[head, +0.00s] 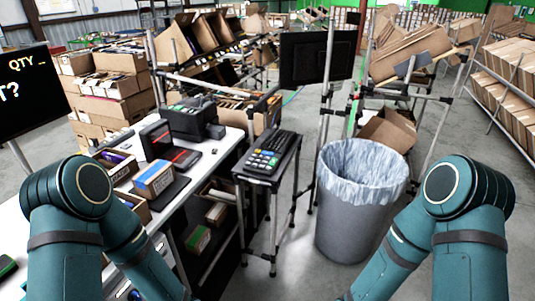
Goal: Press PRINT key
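A black keypad with several coloured keys (264,160) sits on a small dark stand (250,178) in the middle of the head view. A dark keyboard-like part lies just behind the coloured keys. A bulky dark device (189,121) with greenish keys on its top stands at the far end of the white table. The lettering on both is too small to read, so I cannot tell which key is PRINT. My two teal arms come in at the lower left and lower right. Both forearms run down out of the picture, and neither gripper shows.
A grey bin with a clear liner (345,232) stands right of the stand. The white table (165,213) on the left holds a blue-and-orange box (153,178) and a card-reader-like device. A dark monitor (317,58) hangs behind. Cartons fill the tilted racks.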

